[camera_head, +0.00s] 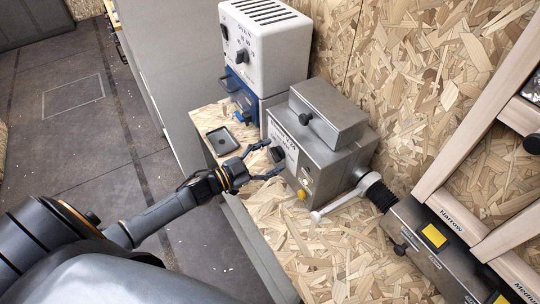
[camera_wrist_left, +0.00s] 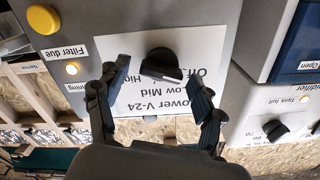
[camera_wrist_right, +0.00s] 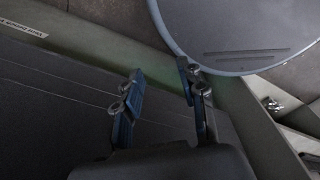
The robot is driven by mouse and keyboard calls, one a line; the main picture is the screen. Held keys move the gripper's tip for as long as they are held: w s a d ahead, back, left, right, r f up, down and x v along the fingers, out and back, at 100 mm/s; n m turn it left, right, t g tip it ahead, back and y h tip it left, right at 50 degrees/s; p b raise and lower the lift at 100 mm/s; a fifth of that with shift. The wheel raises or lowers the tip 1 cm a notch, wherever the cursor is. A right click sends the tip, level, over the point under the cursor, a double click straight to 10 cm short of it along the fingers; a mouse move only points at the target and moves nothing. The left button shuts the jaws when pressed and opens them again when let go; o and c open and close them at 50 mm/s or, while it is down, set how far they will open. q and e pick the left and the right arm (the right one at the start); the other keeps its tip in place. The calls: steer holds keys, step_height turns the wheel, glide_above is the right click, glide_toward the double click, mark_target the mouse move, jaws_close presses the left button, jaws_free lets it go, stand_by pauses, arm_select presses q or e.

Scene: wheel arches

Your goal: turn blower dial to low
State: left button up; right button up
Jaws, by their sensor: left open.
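The blower is a grey metal box (camera_head: 340,150) on the wooden bench. Its black dial (camera_head: 277,154) sits on a white label on the front face. In the left wrist view the dial (camera_wrist_left: 162,64) is near the centre, with the label (camera_wrist_left: 222,40) upside down, reading Off, Low, Mid, High. I cannot tell for sure which mark the dial points to. My left gripper (camera_head: 267,159) is open in front of the dial, its fingers (camera_wrist_left: 155,90) spread to either side; contact is not visible. My right gripper (camera_wrist_right: 160,80) is open and empty, seen only in the right wrist view.
A white dehumidifier on a blue base (camera_head: 264,50) stands behind the blower. A small dark tray (camera_head: 222,140) lies on the bench (camera_head: 310,245). A pipe with a lever (camera_head: 340,203) leaves the blower's right side, towards wooden racks (camera_head: 450,210). Open floor lies left.

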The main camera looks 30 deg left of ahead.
arm_select(q)
steer(key=c, duration=1.2)
steer(key=shift+o, duration=0.2)
steer(key=m+b, duration=0.1)
steer(key=m, duration=0.3)
steer(key=shift+f, duration=0.1)
steer(key=shift+s+d+m+b, duration=0.1)
steer(key=shift+m+b, duration=0.9)
steer(key=shift+m, duration=1.4)
steer(key=o, duration=1.2)
steer(key=shift+c, duration=0.2)
